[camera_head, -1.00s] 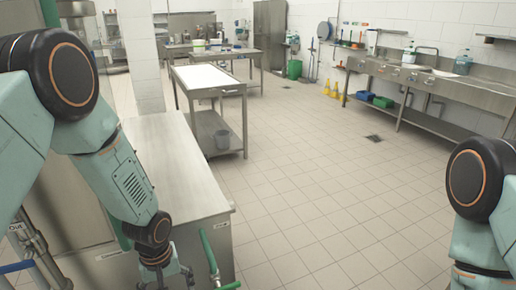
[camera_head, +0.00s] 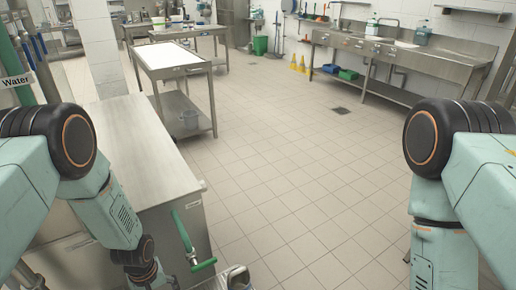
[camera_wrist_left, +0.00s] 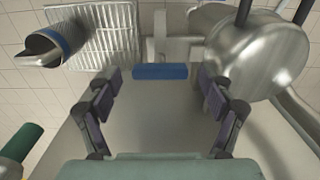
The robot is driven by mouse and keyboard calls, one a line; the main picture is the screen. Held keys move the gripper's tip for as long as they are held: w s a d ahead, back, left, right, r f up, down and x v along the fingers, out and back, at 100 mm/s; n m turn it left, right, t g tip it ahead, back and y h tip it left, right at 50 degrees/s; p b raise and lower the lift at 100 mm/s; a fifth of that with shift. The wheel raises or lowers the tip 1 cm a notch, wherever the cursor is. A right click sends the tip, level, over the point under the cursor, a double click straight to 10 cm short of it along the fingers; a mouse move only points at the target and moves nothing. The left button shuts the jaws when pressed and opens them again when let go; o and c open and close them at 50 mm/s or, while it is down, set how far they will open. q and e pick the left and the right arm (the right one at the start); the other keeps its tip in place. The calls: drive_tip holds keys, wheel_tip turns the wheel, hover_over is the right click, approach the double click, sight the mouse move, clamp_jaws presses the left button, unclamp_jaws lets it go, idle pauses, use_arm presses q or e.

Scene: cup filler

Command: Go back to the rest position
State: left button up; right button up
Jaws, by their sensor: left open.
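My left arm comes in from the left in the head view and points down, its wrist (camera_head: 136,262) near the bottom edge. The left gripper's fingers are cut off there. My right arm (camera_head: 445,240) hangs down at the right of the head view. Its gripper is out of the frame.
A steel counter (camera_head: 130,150) stands close to my left arm, with a green-handled pipe (camera_head: 190,240) at its near corner. The left wrist view shows a metal vessel (camera_wrist_left: 258,55), a blue block (camera_wrist_left: 160,72) and a ribbed tray (camera_wrist_left: 105,35). Open tiled floor (camera_head: 290,180) lies ahead.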

use_arm(q)
drive_tip(key=shift+r, duration=0.1)
wheel_tip(320, 180, up, 12)
wheel_tip(320, 180, down, 12)
drive_tip(key=shift+s+f, duration=0.1)
drive_tip(key=shift+f, duration=0.15)
drive_tip(key=shift+m+b, duration=0.4)
drive_tip(key=shift+b, duration=0.15)
drive_tip(key=m+b, duration=0.3)
drive_tip(key=shift+m, duration=0.4)
drive_tip(key=m+b, duration=0.4)
drive_tip(key=shift+m, duration=0.4)
drive_tip(key=m+b, duration=0.3)
drive_tip(key=m, duration=0.1)
drive_tip(key=shift+b, duration=0.35)
drive_tip(key=m+b, duration=0.3)
drive_tip(key=shift+m, duration=0.3)
drive_tip(key=shift+r+m+b, duration=0.15)
drive_tip(key=shift+m+b, duration=0.25)
drive_tip(key=shift+m, duration=0.1)
